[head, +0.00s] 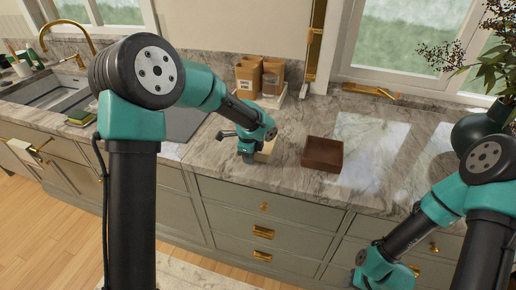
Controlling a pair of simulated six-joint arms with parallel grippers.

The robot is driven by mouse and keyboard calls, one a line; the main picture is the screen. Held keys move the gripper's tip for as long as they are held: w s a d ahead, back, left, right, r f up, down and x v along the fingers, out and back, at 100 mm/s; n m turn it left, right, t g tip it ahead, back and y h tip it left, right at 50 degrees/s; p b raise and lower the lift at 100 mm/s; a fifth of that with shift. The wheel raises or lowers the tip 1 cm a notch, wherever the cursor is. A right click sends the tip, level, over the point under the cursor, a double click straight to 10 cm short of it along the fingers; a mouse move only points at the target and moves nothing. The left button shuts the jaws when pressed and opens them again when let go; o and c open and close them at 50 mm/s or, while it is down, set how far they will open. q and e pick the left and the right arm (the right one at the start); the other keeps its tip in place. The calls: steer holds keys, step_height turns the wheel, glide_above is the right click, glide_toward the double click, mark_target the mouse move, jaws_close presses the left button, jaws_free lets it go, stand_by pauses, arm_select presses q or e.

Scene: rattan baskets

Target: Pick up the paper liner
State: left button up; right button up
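A small pale cream item (266,151), which may be the paper liner, sits on the marble counter, partly hidden behind my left gripper. My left gripper (239,145) is low over the counter at the left side of this item. From here I cannot tell whether it touches the item or whether its fingers are open. A dark brown square open box (322,155), possibly a basket, stands to the right of the pale item, apart from it. My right gripper (378,272) is at the bottom right, in front of the drawers and away from the counter; its fingers do not show clearly.
A light tray (285,98) with brown paper packages (249,76) stands at the back against the wall. A dark vase (478,132) with a plant is at the far right. The sink (45,90) is at the left. The counter right of the brown box is clear.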

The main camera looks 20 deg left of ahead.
arm_select(q)
steer(key=shift+c, duration=0.5)
jaws_close()
